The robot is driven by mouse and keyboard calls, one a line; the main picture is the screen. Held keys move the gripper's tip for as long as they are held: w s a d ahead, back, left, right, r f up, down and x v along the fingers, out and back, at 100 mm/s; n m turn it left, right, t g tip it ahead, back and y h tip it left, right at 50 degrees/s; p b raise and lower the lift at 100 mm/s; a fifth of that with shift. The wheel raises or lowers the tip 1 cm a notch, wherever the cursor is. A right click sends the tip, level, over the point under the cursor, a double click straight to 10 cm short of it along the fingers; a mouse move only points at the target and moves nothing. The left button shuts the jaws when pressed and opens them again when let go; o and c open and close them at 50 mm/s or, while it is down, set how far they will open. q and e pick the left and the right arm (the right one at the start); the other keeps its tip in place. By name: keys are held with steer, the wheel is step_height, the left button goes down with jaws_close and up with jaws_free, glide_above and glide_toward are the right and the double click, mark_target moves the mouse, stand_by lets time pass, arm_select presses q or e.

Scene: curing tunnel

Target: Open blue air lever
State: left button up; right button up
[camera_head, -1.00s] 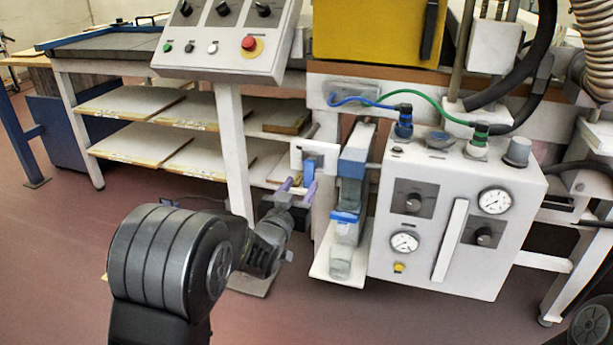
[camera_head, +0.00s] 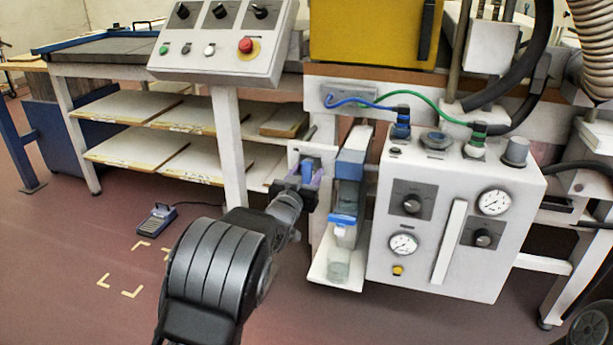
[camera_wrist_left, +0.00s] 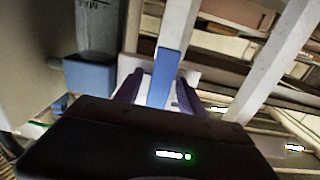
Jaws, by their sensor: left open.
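The blue air lever (camera_head: 307,172) is a short blue bar on a small white plate (camera_head: 296,155), left of the filter unit. In the left wrist view the blue lever (camera_wrist_left: 162,78) stands upright between the two purple fingers. My left gripper (camera_head: 310,182) is open, with one finger on each side of the lever. Its fingers (camera_wrist_left: 157,88) show a gap to the lever in the left wrist view; I cannot tell whether either touches. The lever's lower part is hidden behind the gripper body. My right gripper is not in view.
A filter unit with a blue cap (camera_head: 351,158) and clear bowl hangs close right of the lever. A white gauge box (camera_head: 455,225) stands further right. The control panel post (camera_head: 229,140) is close left. A foot pedal (camera_head: 157,218) lies on the floor.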

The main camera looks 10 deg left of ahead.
arm_select(q)
jaws_close()
stand_by(0.5)
stand_by(0.9)
